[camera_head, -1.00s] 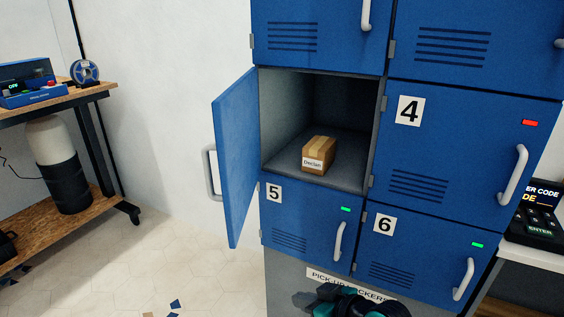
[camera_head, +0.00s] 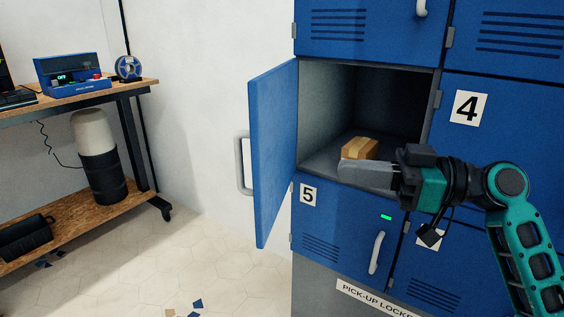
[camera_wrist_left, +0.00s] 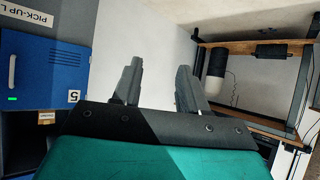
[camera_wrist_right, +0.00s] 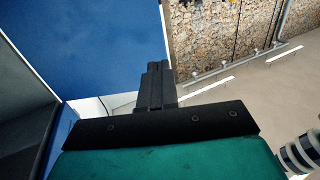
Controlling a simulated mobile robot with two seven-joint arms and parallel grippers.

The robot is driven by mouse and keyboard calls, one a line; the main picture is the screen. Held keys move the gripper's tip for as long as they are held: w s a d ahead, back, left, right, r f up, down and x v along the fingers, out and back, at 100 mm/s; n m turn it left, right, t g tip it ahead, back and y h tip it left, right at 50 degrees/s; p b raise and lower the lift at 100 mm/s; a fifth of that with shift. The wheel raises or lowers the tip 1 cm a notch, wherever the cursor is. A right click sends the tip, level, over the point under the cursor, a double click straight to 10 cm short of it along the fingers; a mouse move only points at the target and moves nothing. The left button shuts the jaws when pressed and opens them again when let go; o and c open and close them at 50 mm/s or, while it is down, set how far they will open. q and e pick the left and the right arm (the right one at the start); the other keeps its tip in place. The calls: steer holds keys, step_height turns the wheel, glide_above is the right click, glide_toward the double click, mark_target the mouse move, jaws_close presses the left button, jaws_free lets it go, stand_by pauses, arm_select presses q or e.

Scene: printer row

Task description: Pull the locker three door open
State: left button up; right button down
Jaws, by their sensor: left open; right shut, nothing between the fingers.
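The locker three door (camera_head: 273,150) stands swung wide open to the left, with its pale handle (camera_head: 242,165) on the outer face. Its open compartment (camera_head: 315,110) shows a small cardboard box (camera_head: 360,148) on the floor. My right gripper (camera_head: 345,173) is shut and empty, in front of the compartment's lower edge, and covers part of the box. In the right wrist view its fingers (camera_wrist_right: 154,85) are together beside a blue panel. My left gripper (camera_wrist_left: 157,85) is open and empty in the left wrist view; it is outside the head view.
Locker 5 (camera_head: 340,225) is shut below the compartment, and locker 4 (camera_head: 510,125) is shut at the right. A wooden workbench (camera_head: 130,84) stands at the left with a blue device (camera_head: 72,75). The floor (camera_head: 225,265) between is clear.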

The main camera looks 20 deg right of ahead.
mark_target(261, 162)
steer(key=p+x, duration=0.2)
steer(key=x, duration=0.8)
steer(key=shift+r, duration=0.15)
arm_select(q)
steer(key=shift+s+a+r, duration=0.2)
steer(key=shift+a+r, duration=0.15)
steer(key=shift+a, duration=0.3)
arm_select(e)
steer(key=shift+w+a, duration=0.4)
steer(key=shift+a, duration=0.15)
